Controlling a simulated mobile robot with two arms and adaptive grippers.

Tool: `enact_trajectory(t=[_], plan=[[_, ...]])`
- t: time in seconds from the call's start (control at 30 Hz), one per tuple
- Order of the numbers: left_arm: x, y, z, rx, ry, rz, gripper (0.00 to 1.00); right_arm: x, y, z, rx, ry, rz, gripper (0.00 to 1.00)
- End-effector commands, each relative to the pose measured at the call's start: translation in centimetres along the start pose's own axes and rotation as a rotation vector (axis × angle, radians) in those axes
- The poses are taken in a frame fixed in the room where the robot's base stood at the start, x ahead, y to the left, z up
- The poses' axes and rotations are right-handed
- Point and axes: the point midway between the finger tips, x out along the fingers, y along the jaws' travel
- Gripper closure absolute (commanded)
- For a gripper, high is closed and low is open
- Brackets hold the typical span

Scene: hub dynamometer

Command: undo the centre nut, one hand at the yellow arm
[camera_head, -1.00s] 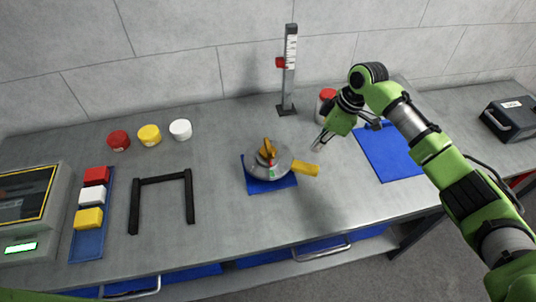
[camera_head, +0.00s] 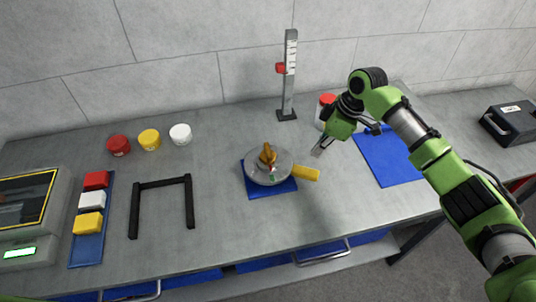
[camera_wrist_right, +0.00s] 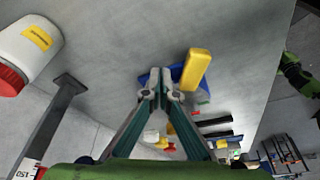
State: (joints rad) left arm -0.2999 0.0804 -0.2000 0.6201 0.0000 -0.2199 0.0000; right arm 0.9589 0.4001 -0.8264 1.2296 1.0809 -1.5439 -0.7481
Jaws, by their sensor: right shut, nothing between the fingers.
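The round grey hub (camera_head: 283,160) sits on a blue mat (camera_head: 284,190) mid-bench. An orange wing-shaped centre nut (camera_head: 267,154) stands upright on its middle. The yellow arm (camera_head: 306,174) sticks out from the hub to the right; it also shows in the right wrist view (camera_wrist_right: 196,69). My right gripper (camera_head: 318,151) is above the bench, right of the hub and apart from the arm. Its fingers (camera_wrist_right: 161,76) are shut and empty in the wrist view, where they hide much of the hub. My left gripper is not in view.
A scale post with a red slider (camera_head: 280,68) stands behind the hub. A red-lidded white jar (camera_head: 325,101) is close behind my right gripper. A black frame (camera_head: 162,181) stands left; several coloured blocks lie in a blue tray (camera_head: 86,247). A blue mat (camera_head: 386,166) lies right.

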Motion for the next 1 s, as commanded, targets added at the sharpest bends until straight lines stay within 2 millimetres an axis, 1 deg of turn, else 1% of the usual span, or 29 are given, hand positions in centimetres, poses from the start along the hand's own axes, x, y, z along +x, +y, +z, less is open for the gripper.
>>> enact_trajectory(t=[0.37, 1.0], plan=[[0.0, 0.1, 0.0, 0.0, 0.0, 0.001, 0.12, 0.1, 0.0, 0.0, 0.0, 0.0, -0.001, 1.0], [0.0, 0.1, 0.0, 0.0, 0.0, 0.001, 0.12, 2.6, 0.0, 0.8, 0.001, 0.0, -0.001, 1.0]])
